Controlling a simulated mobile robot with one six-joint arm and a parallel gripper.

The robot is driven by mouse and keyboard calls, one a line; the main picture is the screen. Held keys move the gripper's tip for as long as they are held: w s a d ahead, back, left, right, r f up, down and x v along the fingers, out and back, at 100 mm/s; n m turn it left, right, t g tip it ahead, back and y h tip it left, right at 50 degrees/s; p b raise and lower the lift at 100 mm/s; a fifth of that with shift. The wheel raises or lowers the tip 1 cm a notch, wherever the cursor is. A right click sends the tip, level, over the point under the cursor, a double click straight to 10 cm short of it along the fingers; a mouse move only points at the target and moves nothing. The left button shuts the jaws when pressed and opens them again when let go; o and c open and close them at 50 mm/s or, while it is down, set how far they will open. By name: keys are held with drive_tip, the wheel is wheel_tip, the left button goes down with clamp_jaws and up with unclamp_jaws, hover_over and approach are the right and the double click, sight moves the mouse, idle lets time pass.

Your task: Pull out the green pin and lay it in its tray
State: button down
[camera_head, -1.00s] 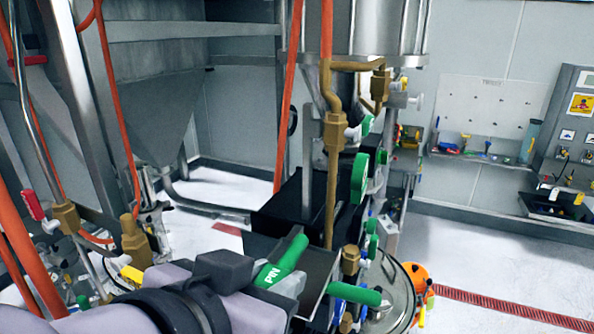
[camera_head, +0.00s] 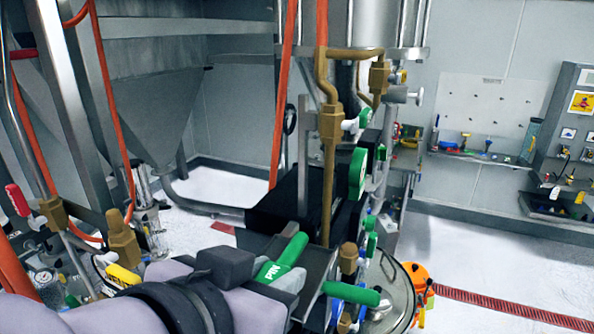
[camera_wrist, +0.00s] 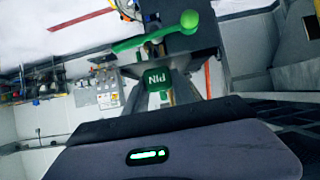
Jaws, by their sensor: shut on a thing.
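The green pin (camera_head: 281,259), marked PIN in white, is held in my gripper (camera_head: 275,276), whose jaws are shut on it. Its upper end sticks up and right out of the jaws. In the wrist view the pin (camera_wrist: 158,86) shows end-on between my two grey fingers. I cannot tell whether its lower end is still in a hole. A second green handle (camera_head: 352,293) lies to the right of the gripper, close to it. I cannot make out for certain which thing is the pin's tray.
A brass pipe (camera_head: 329,190) and a green round knob (camera_head: 357,173) stand just beyond the gripper. A black box-like part (camera_head: 282,207) lies behind it. An orange thing (camera_head: 416,283) stands at the lower right. Open floor (camera_head: 480,255) lies to the right.

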drive_tip(key=shift+s, duration=0.2)
drive_tip(key=shift+w+f, duration=0.25)
drive_tip(key=shift+w, duration=0.15)
drive_tip(key=c, duration=1.3)
unclamp_jaws()
drive_tip(key=o, duration=0.3)
drive_tip(key=shift+s, duration=0.25)
drive_tip(key=shift+o, duration=0.2)
drive_tip(key=shift+w+r, duration=0.1)
